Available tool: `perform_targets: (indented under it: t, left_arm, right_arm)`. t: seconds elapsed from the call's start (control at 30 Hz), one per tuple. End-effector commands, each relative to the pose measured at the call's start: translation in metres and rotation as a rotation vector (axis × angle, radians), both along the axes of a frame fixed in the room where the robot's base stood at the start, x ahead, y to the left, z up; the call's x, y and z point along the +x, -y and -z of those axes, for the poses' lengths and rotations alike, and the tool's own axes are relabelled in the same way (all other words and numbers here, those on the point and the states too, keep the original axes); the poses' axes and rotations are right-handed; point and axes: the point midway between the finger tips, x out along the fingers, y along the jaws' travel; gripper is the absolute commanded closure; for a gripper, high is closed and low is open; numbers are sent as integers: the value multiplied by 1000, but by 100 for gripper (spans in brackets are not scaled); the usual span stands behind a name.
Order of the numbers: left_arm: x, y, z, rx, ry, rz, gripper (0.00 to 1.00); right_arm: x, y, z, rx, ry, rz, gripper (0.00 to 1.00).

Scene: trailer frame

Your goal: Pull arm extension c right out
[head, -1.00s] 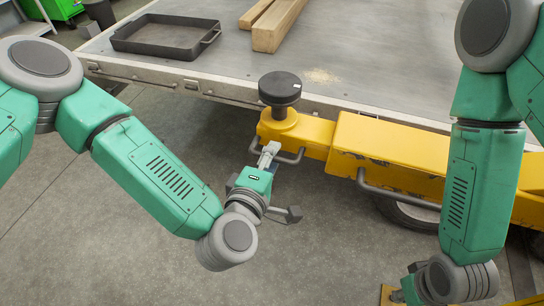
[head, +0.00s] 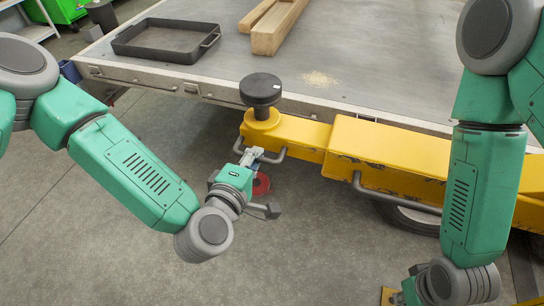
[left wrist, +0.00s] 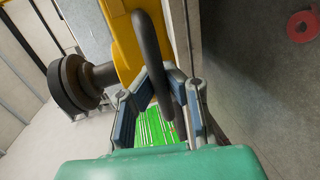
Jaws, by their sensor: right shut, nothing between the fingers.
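The yellow arm extension (head: 290,131) with a round black pad (head: 260,90) on its end sticks out to the left from a thicker yellow arm (head: 385,150) beside the platform. A bent grey bar handle (head: 272,158) is fixed to its near side. My left gripper (head: 250,157) is closed around the left part of this handle. In the left wrist view, the dark handle (left wrist: 152,55) passes between both fingers of my left gripper (left wrist: 158,78). My right gripper (head: 398,296) is at the bottom edge, partly cut off, shut and empty.
A metal platform (head: 390,75) carries a black tray (head: 165,38) and wooden beams (head: 278,25). A second grey handle (head: 395,198) is on the thicker arm, above a wheel (head: 410,218). A red round object (head: 261,185) lies on the floor. The floor at front left is clear.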

Motion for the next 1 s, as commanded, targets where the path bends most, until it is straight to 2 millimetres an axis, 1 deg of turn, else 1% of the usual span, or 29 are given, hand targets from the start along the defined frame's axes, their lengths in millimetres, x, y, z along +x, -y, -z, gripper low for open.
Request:
perform_targets:
  t: [0.03,0.17,0.3,0.6,0.8,0.9,1.0]
  left_arm:
    - [9,-24,0,11,3,-25,100]
    - [23,-65,-1,9,5,-28,100]
    - [39,-114,-1,7,6,-30,100]
    - [74,-210,-1,10,7,-31,100]
    - [91,-261,-1,12,5,-27,100]
    - [98,-280,-1,11,5,-26,100]
    - [103,-294,-1,10,4,-23,100]
  right_arm:
    - [0,0,-3,0,0,0,100]
    - [0,0,-7,0,0,0,100]
    - [0,0,-8,0,0,0,100]
    - [0,0,-5,0,0,0,100]
    - [0,0,0,0,0,0,100]
    - [0,0,2,0,0,0,100]
    - [0,0,3,0,0,0,100]
